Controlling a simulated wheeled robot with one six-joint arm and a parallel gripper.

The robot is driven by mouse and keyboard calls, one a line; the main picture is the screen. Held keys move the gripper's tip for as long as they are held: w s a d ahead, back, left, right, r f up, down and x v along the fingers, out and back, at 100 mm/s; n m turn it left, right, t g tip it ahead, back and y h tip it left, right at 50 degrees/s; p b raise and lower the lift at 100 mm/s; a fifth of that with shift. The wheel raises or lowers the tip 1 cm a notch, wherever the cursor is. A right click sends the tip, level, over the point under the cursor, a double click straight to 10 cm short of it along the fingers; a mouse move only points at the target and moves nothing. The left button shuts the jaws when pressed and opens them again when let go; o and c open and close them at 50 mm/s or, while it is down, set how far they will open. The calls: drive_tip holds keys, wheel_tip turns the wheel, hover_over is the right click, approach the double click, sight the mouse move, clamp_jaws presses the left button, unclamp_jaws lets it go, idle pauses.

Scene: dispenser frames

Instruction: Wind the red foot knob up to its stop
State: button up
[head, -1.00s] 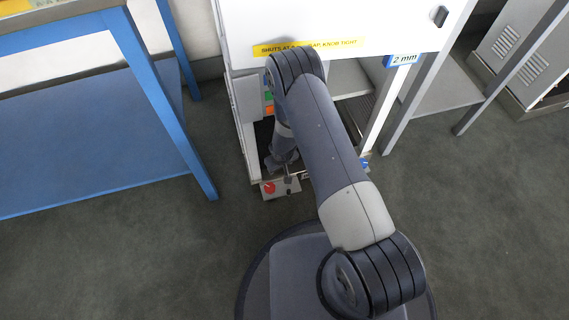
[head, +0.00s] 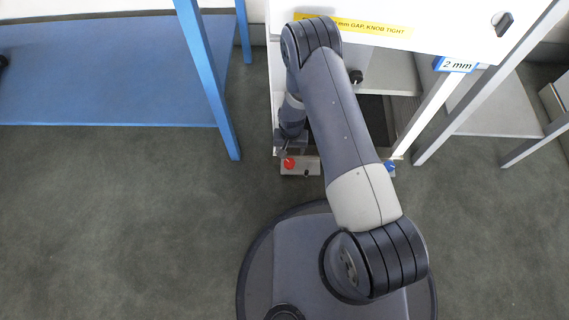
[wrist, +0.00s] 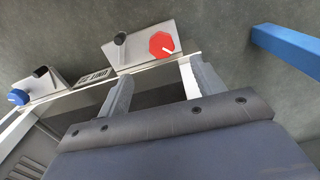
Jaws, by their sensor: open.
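The red foot knob (head: 289,162) sits on a small light plate at the foot of the white cabinet in the head view. In the wrist view the red knob (wrist: 162,44) is eight-sided with a white pointer line, on a grey plate beside a black-handled pin (wrist: 120,40). My gripper (wrist: 157,72) is open and empty, its two fingers apart. The knob shows beyond the fingertips, with no visible contact. In the head view my gripper (head: 284,150) is small and dark, just behind the knob.
A blue knob (wrist: 18,97) sits on a similar plate at left in the wrist view. A blue-framed bench (head: 215,85) stands left in the head view. A yellow label (head: 375,27) and a "2 mm" tag (head: 456,65) mark the cabinet. Grey floor in front is clear.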

sight(289, 164)
wheel_tip(289, 164, down, 11)
drive_tip(key=b, duration=0.4)
drive_tip(key=shift+r, duration=0.1)
drive_tip(key=c, duration=1)
drive_tip(key=shift+n+b, duration=0.3)
drive_tip(key=shift+n, duration=0.4)
drive_tip(key=o, duration=1)
